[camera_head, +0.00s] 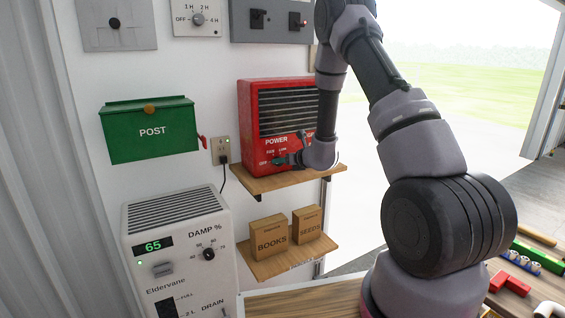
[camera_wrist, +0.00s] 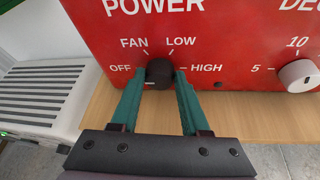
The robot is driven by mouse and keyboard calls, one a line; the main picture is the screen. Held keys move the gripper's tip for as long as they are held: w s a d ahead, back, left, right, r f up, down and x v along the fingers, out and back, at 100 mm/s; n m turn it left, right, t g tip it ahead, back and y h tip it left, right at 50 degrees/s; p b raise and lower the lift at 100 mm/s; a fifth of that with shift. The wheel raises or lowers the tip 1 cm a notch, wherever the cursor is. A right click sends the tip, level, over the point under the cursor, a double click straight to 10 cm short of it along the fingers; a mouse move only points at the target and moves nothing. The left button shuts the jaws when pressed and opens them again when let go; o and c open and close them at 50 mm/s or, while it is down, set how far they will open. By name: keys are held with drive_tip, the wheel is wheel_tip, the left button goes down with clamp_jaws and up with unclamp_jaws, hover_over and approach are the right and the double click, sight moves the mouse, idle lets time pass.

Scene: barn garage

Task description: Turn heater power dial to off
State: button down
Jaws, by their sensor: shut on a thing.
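The red heater (camera_head: 245,115) stands on a wooden shelf, with a black grille and the word POWER on its front. In the wrist view its front panel (camera_wrist: 230,40) carries the black power dial (camera_wrist: 159,72), with OFF at left, FAN and LOW above, and HIGH at right. My gripper (camera_wrist: 158,78) has its teal fingers on either side of the dial, shut on it. A small pale mark shows low on the dial; I cannot tell for certain which setting it points to. In the head view my gripper (camera_head: 283,161) and wrist hide most of the dial.
A white temperature knob (camera_wrist: 299,75) sits right of the power dial. The wooden shelf (camera_head: 265,184) lies just below, with boxes (camera_head: 268,239) on a lower shelf. A green post box (camera_head: 150,130), an outlet (camera_head: 221,150) and a white dehumidifier (camera_head: 180,240) are at left.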

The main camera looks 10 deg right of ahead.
drive_tip(key=shift+c, duration=2)
unclamp_jaws()
drive_tip(key=v, duration=1)
drive_tip(key=shift+s+d+r, duration=0.15)
drive_tip(key=shift+s+d, duration=0.05)
drive_tip(key=shift+s, duration=0.1)
drive_tip(key=shift+r, duration=0.1)
